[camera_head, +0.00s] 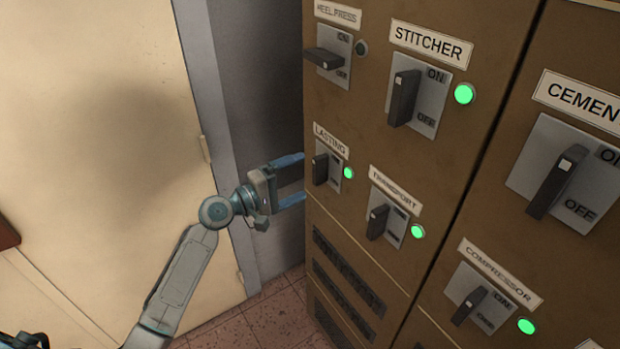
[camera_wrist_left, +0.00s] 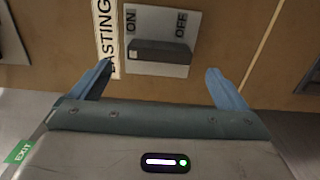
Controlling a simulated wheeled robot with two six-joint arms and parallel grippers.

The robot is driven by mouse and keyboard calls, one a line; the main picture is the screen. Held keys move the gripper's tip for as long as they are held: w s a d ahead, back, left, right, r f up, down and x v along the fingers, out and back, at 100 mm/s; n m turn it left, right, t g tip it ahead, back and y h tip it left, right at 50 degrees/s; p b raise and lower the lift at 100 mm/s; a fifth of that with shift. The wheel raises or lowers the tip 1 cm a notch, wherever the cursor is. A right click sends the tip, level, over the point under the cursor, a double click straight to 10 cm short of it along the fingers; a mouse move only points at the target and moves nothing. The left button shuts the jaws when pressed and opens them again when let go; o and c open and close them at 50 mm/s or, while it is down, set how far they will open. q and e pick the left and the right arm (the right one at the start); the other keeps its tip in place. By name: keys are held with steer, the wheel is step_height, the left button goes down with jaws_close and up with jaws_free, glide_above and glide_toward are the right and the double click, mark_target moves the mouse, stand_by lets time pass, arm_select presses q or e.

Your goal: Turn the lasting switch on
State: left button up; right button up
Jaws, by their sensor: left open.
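The lasting switch (camera_head: 321,168) is a dark lever on a grey plate under the LASTING label (camera_head: 330,138), low on the brown cabinet's left side. Its lever lies along the ON–OFF line, and the lasting lamp (camera_head: 348,172) beside it glows green. In the left wrist view the lever (camera_wrist_left: 160,51) lies crosswise below the ON and OFF words. My left gripper (camera_head: 304,177) is open and empty, just left of the switch. In the left wrist view its blue fingers (camera_wrist_left: 158,68) stand either side of the lever, apart from it. My right gripper is out of view.
Stitcher (camera_head: 404,97), transport (camera_head: 378,221), cement (camera_head: 550,185) and compressor (camera_head: 470,304) switches sit nearby; visible lamps of stitcher, transport and compressor are green. A pale door (camera_head: 100,110) stands left.

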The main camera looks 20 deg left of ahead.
arm_select(q)
steer(key=shift+b+v, duration=0.7)
steer(key=shift+v, duration=1.6)
